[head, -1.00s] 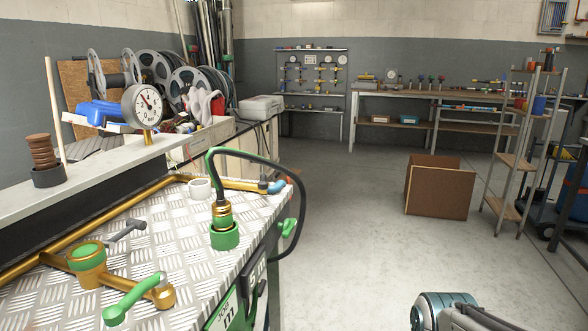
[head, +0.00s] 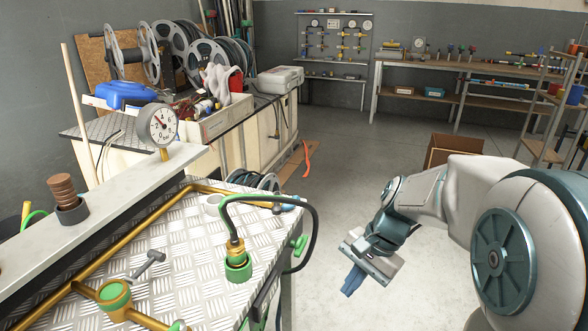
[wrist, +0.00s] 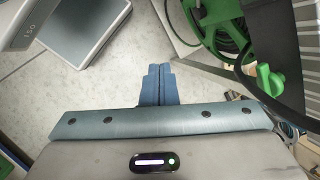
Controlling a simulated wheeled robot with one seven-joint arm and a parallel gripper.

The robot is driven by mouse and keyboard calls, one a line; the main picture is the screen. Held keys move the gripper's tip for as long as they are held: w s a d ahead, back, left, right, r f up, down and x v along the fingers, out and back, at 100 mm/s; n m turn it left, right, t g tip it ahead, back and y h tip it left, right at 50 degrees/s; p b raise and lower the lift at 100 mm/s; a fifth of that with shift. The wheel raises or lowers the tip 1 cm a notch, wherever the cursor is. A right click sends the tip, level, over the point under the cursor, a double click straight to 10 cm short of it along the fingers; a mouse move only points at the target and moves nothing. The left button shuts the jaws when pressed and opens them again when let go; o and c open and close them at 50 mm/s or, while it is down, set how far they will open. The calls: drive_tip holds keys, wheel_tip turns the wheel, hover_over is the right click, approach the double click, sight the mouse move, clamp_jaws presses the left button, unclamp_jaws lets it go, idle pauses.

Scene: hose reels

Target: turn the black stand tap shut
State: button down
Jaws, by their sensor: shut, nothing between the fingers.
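My gripper (head: 352,282) points down over the floor, to the right of the tread-plate bench, with its blue fingers together and empty. In the wrist view its fingertips (wrist: 160,70) touch nothing. A tap with a dark grey lever (head: 148,264) stands on the bench beside a brass fitting with a green top (head: 114,293). It is the darkest tap handle I see; I cannot tell for sure that it is the black stand tap. A green knob (head: 299,244) sits on the bench's right side and also shows in the wrist view (wrist: 269,83).
The tread-plate bench (head: 190,240) carries brass pipes, a green-based hose coupling (head: 237,262) and a black hose (head: 316,225) looping past its right edge. A pressure gauge (head: 158,124) stands behind. A cardboard box (head: 452,148) stands beyond my arm. Floor between is clear.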

drive_tip(key=w+r+m+y+p, duration=0.6)
drive_tip(key=w+r+m+p, duration=0.3)
drive_tip(key=w+r+p, duration=0.55)
drive_tip(key=p, duration=0.2)
approach(279, 206)
drive_tip(key=shift+a+f, duration=2.25)
drive_tip(key=shift+f, duration=0.65)
drive_tip(key=shift+w+t, duration=0.3)
drive_tip(key=shift+w, duration=0.1)
drive_tip(key=shift+m, duration=0.3)
drive_tip(key=m+t+b, duration=0.1)
drive_tip(key=s+a+m+t+b, duration=0.1)
drive_tip(key=shift+a+f+m+t, duration=0.1)
drive_tip(key=shift+a+m+t, duration=0.2)
drive_tip(key=shift+s+a+b, duration=0.1)
drive_tip(key=shift+a+b, duration=0.2)
drive_tip(key=shift+a, duration=0.2)
drive_tip(key=shift+d, duration=0.1)
